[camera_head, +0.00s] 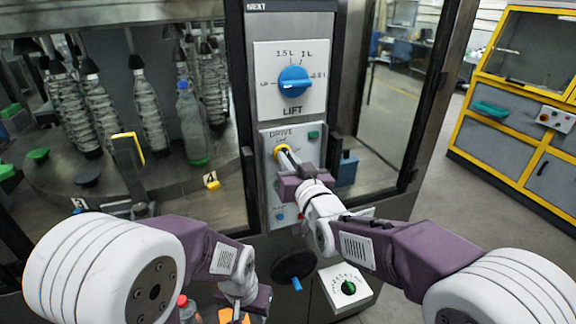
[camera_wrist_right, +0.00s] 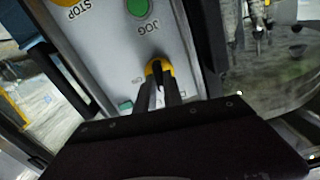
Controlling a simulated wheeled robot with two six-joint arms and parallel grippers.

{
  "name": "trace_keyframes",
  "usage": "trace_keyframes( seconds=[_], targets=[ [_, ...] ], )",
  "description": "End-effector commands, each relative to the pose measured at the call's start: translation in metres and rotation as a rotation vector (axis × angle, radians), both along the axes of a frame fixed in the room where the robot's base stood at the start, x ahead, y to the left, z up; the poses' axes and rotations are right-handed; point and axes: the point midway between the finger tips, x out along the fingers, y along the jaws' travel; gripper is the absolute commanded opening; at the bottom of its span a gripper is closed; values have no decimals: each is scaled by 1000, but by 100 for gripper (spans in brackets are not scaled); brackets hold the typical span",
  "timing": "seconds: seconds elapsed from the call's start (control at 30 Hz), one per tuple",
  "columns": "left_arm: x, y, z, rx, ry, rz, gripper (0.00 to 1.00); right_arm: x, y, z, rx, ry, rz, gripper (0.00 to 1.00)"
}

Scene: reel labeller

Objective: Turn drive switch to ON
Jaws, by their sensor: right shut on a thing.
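The drive switch is a dark knob on a yellow ring on the grey DRIVE panel (camera_head: 307,142); its yellow ring (camera_head: 280,149) shows at the panel's upper left. In the right wrist view the drive switch (camera_wrist_right: 159,68) sits between the fingertips. My right gripper (camera_head: 284,157) is shut on the knob, its fingers on either side of it. The fingers hide much of the knob, so its exact setting is hard to read. My left gripper (camera_head: 248,302) is low at the bottom edge, away from the panel, and its fingers are not clear.
A blue LIFT dial (camera_head: 293,81) is above. A green JOG button (camera_wrist_right: 138,7) is near the switch. A black handwheel (camera_head: 293,267) and a white box with a green knob (camera_head: 348,287) are below. Bottles (camera_head: 192,122) stand behind glass at left. A red-capped bottle (camera_head: 188,310) is near my left gripper.

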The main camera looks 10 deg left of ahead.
Motion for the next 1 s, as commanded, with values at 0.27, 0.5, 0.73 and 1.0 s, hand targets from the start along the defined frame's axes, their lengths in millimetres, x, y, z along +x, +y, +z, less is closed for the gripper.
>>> trace_keyframes(
  seconds=[0.27, 0.5, 0.73, 1.0],
  targets=[
    [0, 0, -37, 0, 0, 0, 36, 1, -1, -5, 212, 137, 0, 0],
    [0, 0, -64, 0, 0, 0, 36, 1, -2, -6, 401, 266, 0, 0],
    [0, 0, -90, 0, 0, 0, 36, 1, -2, -7, 581, 389, 1, 0],
    [0, 0, -120, 0, 0, 0, 36, 2, -3, -7, 793, 531, 0, 0]
  ],
)
